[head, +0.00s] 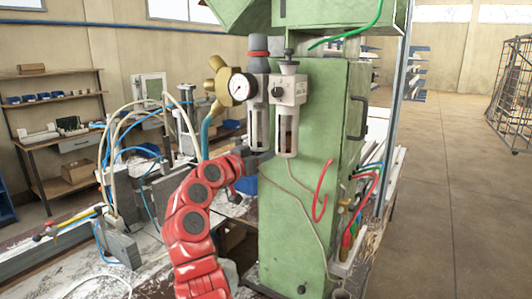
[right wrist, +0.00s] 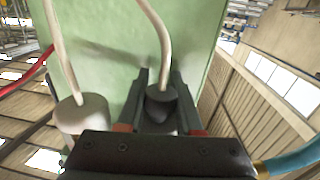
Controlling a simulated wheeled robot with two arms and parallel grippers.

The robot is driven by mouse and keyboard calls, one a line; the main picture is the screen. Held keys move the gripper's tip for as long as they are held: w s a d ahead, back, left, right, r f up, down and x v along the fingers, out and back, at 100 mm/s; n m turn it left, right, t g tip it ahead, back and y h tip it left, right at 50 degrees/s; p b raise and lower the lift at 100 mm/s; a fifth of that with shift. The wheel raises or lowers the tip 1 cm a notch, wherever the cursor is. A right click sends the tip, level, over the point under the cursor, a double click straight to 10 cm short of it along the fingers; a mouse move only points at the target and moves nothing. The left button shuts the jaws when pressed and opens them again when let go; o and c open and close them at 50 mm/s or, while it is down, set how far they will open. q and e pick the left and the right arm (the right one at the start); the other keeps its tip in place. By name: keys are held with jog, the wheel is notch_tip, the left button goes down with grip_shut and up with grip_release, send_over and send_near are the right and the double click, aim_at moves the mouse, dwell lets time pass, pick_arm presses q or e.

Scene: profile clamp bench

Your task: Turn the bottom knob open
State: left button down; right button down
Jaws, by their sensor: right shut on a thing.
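The air service unit is mounted on the green machine column, with a dial gauge (head: 239,87) and two hanging bowls, the left bowl (head: 258,128) and the right bowl (head: 286,133). My right gripper (head: 258,158) is at the underside of the left bowl. In the right wrist view, its two dark fingers stand either side of the dark grey bottom knob (right wrist: 161,104) and are shut on it. A pale tube runs from the knob. The knob is hidden in the head view. My left gripper is not in view.
A second grey bowl end (right wrist: 82,115) with its own pale tube is close beside my gripper. The green column (head: 320,180) stands right behind. Red hoses (head: 321,192) hang on its face. A cluttered bench lies at left.

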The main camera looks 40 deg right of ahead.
jog(key=c, duration=0.6)
grip_release()
jog(key=p+v, duration=0.2)
jog(key=v, duration=1.5)
jog(key=shift+s+a, duration=0.1)
jog(key=shift+a, duration=0.05)
